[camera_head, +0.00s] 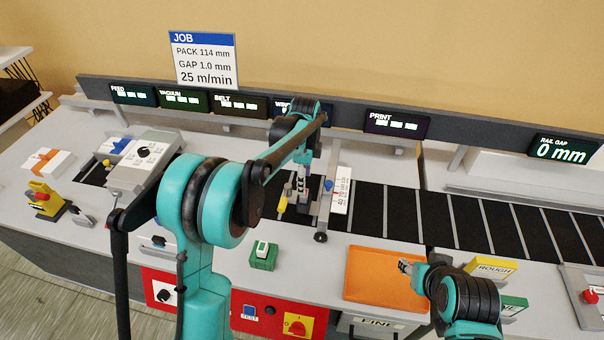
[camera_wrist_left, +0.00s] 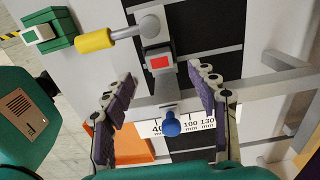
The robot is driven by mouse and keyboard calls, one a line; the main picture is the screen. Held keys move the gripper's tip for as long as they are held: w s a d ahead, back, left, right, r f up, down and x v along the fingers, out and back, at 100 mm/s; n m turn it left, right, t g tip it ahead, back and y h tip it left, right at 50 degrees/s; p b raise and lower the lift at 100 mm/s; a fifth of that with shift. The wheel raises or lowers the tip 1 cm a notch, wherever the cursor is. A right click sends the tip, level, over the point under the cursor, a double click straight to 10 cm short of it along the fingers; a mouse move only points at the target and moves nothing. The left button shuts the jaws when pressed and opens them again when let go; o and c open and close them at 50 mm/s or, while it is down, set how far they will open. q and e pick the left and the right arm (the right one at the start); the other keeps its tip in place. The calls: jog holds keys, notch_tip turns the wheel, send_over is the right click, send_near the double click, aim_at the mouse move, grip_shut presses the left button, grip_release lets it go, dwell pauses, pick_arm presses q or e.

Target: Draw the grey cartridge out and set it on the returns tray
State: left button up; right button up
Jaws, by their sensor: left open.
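A grey block with a red square on its face (camera_wrist_left: 160,64) stands over the dark belt in the left wrist view; it looks like the grey cartridge, though I cannot be sure. My left gripper (camera_wrist_left: 162,84) is open, with its fingers on either side of the picture and the block a little beyond and between the tips. I see no contact. In the head view my left gripper (camera_head: 301,184) points down at the belt, and the block is hard to make out there. An orange tray (camera_head: 385,278) lies empty at the front. My right gripper (camera_head: 405,266) is by its right edge; its jaws are too small to judge.
A yellow handle (camera_wrist_left: 95,40) on a rod and a blue knob (camera_wrist_left: 171,124) on a grey bar with a scale are close to my left fingers. A green button box (camera_head: 264,256) stands left of the tray.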

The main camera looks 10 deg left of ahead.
aim_at(304, 199)
pick_arm(q)
notch_tip(304, 199, down, 7)
jog(key=shift+f+b, duration=0.15)
jog(key=shift+b, duration=0.7)
jog(key=c, duration=1.3)
